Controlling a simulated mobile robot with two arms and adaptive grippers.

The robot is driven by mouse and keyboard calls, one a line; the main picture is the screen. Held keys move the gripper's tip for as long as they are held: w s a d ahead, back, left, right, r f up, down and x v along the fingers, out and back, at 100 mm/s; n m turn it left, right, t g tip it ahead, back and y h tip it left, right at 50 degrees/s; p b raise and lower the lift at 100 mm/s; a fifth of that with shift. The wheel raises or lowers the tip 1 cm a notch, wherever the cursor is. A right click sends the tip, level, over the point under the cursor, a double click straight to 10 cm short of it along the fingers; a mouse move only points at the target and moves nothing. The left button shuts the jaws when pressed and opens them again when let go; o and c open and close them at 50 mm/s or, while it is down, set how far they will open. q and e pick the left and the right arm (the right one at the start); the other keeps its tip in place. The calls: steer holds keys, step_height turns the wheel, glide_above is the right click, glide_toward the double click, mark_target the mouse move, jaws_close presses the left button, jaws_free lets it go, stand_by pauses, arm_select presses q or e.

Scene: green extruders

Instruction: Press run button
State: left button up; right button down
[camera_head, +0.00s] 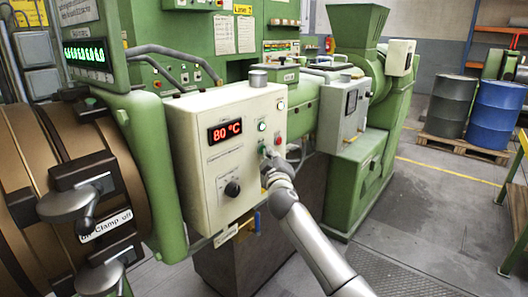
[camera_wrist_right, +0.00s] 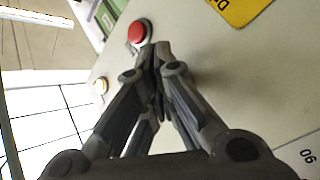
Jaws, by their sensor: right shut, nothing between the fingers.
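A cream control box (camera_head: 205,165) with a red "80 °C" display (camera_head: 225,131) stands in the middle of the head view. Its front has a pale green lamp or button (camera_head: 262,126), a red button (camera_head: 279,141) and a small green button (camera_head: 262,150). Which one is the run button cannot be read. My right gripper (camera_head: 271,156) is shut and empty at the lower right of the panel, close to the green button. In the wrist view the shut fingertips (camera_wrist_right: 155,48) are beside the red button (camera_wrist_right: 138,32); contact cannot be told. My left gripper is out of view.
A black knob (camera_head: 232,188) sits on the lower panel. A brown cylinder with clamp handles (camera_head: 75,204) is at the left. Green machinery (camera_head: 360,180) stands to the right of the box, and drums (camera_head: 494,112) stand on a pallet farther right. The floor at the right is partly clear.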

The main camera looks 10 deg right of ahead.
stand_by(0.4)
steer(key=shift+s+d+p, duration=0.4)
steer(key=shift+s+p, duration=0.1)
steer(key=shift+s, duration=0.15)
steer(key=s+d+p, duration=0.1)
steer(key=s, duration=0.1)
steer(key=s+d+p, duration=0.2)
stand_by(0.4)
steer(key=shift+f, duration=0.1)
